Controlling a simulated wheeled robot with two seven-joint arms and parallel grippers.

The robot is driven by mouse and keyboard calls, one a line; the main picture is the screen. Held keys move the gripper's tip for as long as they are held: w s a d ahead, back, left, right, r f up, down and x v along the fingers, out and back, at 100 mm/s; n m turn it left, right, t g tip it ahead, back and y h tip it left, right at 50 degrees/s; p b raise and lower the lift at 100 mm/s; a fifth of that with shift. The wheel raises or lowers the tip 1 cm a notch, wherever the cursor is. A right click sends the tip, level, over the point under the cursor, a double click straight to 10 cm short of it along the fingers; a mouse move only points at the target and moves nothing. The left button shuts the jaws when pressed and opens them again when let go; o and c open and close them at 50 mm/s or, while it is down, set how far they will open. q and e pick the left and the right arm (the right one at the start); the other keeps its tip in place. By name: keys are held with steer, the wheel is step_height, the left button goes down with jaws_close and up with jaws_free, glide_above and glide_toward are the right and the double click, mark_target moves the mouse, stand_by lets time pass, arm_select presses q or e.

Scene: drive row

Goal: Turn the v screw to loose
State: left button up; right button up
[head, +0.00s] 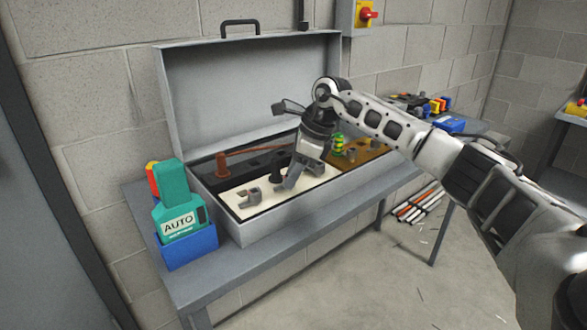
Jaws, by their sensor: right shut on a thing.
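My right gripper (287,183) reaches down into an open grey case (258,234) on the bench. Its fingers are shut at a small dark knob (278,174) standing on a cream panel (300,192). The fingers and wrist hide part of this spot. No label shows that marks the knob as the v screw, and I cannot tell how tight it is. A small grey-brown notched block (250,198) sits on the panel to the left of the fingers. My left gripper is not in view.
The case's raised lid (225,90) stands behind my arm. A reddish-brown handled tool (222,163) and a green-yellow piece (338,145) are in the case. A blue bin (188,247) with a teal AUTO device (175,190) stands left on the bench (190,290).

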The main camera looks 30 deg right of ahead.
stand_by(0.4)
steer(key=o, duration=0.9)
steer(key=shift+r, duration=0.1)
steer(key=v, duration=1.5)
steer(key=shift+d+r, duration=0.2)
steer(key=shift+r, duration=0.2)
steer(key=shift+f, duration=0.1)
